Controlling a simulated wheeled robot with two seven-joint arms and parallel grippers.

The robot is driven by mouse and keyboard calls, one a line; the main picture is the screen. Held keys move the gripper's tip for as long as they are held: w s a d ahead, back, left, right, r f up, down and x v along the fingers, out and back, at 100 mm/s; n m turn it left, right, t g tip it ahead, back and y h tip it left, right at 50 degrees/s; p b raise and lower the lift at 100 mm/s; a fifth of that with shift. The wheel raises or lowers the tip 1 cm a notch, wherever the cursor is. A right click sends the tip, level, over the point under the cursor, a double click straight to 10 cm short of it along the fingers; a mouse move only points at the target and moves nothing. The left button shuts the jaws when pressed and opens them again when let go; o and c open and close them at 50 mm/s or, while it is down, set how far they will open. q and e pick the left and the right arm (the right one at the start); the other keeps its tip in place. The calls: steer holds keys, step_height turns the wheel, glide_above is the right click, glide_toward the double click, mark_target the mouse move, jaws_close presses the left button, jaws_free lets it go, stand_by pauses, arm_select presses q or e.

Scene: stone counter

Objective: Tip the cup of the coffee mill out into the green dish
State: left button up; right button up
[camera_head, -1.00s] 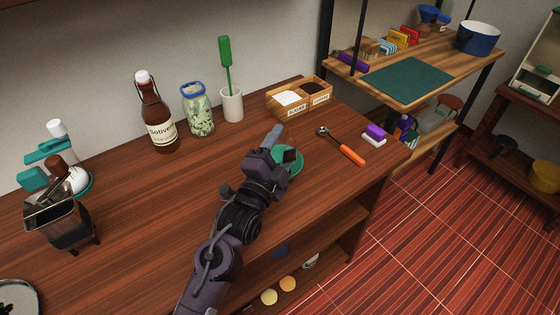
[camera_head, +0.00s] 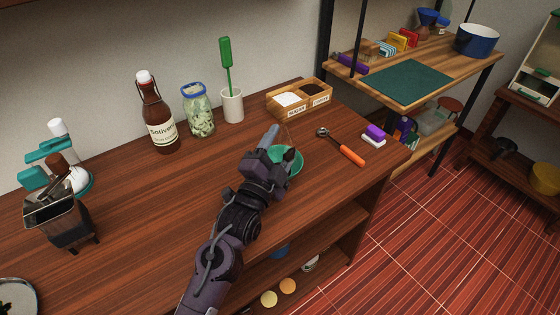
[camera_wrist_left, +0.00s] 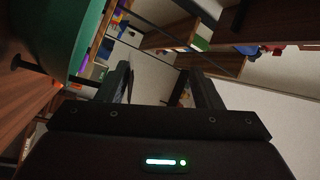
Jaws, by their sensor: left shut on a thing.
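My left gripper (camera_head: 281,143) is over the green dish (camera_head: 296,168) near the counter's front edge. It is shut on a small dark thing, apparently the mill's cup (camera_head: 290,156), held tilted above the dish and partly hidden by the fingers. I cannot tell what is in the cup or dish. In the left wrist view, the fingers (camera_wrist_left: 155,88) show at the middle and the dish (camera_wrist_left: 62,30) fills the upper left. A metal, box-shaped thing with a brown-knobbed crank, apparently the coffee mill (camera_head: 62,222), stands at the far left. My right gripper is out of view.
A brown bottle (camera_head: 158,120), a glass jar (camera_head: 198,115) and a white holder with a green brush (camera_head: 232,106) stand along the wall. A wooden two-part box (camera_head: 300,100) is behind the dish. An orange-handled scoop (camera_head: 351,155) lies to its right.

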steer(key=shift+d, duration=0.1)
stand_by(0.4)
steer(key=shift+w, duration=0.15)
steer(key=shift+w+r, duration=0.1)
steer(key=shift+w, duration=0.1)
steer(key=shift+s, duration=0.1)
